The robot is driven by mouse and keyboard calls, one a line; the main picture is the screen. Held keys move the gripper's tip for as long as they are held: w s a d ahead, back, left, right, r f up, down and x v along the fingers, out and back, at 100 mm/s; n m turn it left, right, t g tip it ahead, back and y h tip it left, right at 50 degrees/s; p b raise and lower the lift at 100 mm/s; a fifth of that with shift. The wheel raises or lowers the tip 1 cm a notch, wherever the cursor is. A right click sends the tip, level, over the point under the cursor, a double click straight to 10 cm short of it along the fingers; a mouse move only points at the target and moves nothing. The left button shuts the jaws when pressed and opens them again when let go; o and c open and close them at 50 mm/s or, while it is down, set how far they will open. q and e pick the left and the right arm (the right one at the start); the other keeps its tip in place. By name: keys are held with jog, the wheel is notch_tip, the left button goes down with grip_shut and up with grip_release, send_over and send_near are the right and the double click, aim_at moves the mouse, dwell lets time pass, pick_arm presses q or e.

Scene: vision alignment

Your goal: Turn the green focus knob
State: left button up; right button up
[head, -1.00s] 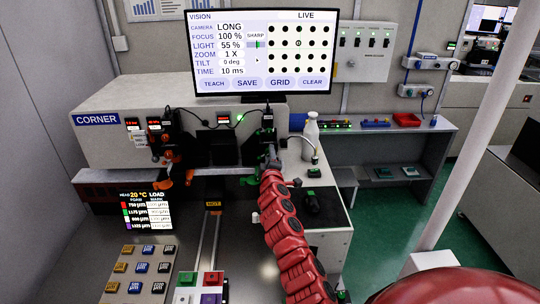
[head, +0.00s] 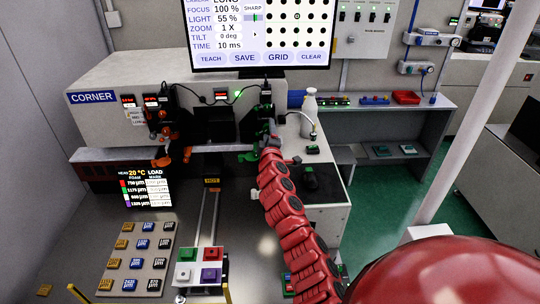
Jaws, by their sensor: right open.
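The right-hand black mechanism on the front of the CORNER machine carries green parts (head: 248,157), low beside my right gripper. I cannot tell for sure which of these is the focus knob. My right gripper (head: 268,141) is at this mechanism, at the end of my red arm, small and partly lost against the dark parts. It is open, and I cannot tell whether it touches the green parts. The monitor (head: 262,35) reads FOCUS 100 %, with a green mark in the SHARP bar. My left gripper is not in view.
A matching mechanism with orange parts (head: 162,161) stands to the left on the CORNER machine (head: 105,122). Below are a keypad (head: 137,258), a rail and a tray of coloured blocks (head: 205,266). A white bottle (head: 309,108) stands at right, behind my arm.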

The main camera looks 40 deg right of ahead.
jog(key=b+v, duration=0.5)
jog(key=v, duration=1.1)
jog(key=shift+a+f, duration=0.1)
jog(key=shift+f, duration=0.05)
